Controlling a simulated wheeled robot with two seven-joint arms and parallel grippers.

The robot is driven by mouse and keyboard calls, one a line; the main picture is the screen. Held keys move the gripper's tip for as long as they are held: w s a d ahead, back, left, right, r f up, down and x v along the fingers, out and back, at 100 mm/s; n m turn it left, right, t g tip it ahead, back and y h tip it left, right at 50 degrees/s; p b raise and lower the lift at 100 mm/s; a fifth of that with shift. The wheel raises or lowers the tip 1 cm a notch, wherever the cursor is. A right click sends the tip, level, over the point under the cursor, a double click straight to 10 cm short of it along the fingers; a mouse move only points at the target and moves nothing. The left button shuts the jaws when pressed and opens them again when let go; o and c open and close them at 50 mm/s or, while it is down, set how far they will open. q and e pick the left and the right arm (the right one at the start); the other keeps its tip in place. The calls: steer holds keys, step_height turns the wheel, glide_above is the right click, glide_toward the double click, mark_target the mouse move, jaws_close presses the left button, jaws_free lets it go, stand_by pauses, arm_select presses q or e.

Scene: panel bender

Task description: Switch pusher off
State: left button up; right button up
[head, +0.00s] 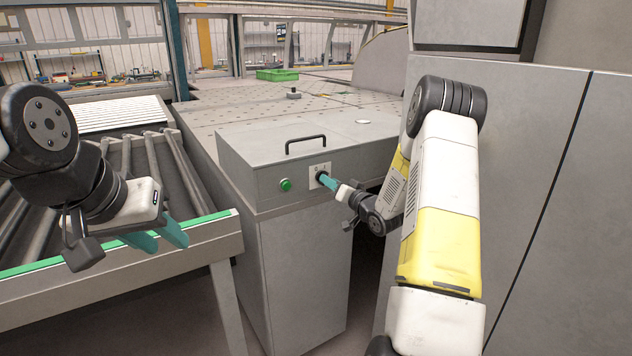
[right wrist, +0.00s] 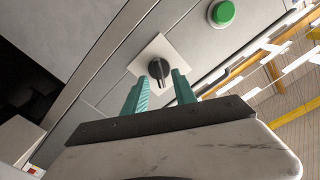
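The pusher switch is a black rotary knob (right wrist: 159,69) on a white square plate (right wrist: 150,52), set in the front of a grey cabinet (head: 300,270). In the head view the plate (head: 314,170) shows, with the knob partly covered by my right fingers. My right gripper (right wrist: 158,88) is open, its teal fingers on either side of the knob and pointing at the panel; I cannot tell whether they touch it. It also shows in the head view (head: 325,180). My left gripper (head: 160,238) is away at the left, teal fingers apart and empty.
A green push button (head: 286,185) sits left of the plate. A black handle (head: 305,144) is on the cabinet top. A roller conveyor (head: 120,255) with a green edge stands at the left, under my left gripper. A tall grey machine housing (head: 540,180) stands at the right.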

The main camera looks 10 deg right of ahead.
steer(key=shift+x, duration=0.95)
jaws_close()
steer(key=shift+n, duration=0.4)
steer(key=n, duration=1.1)
steer(key=shift+s+a, duration=0.1)
jaws_free()
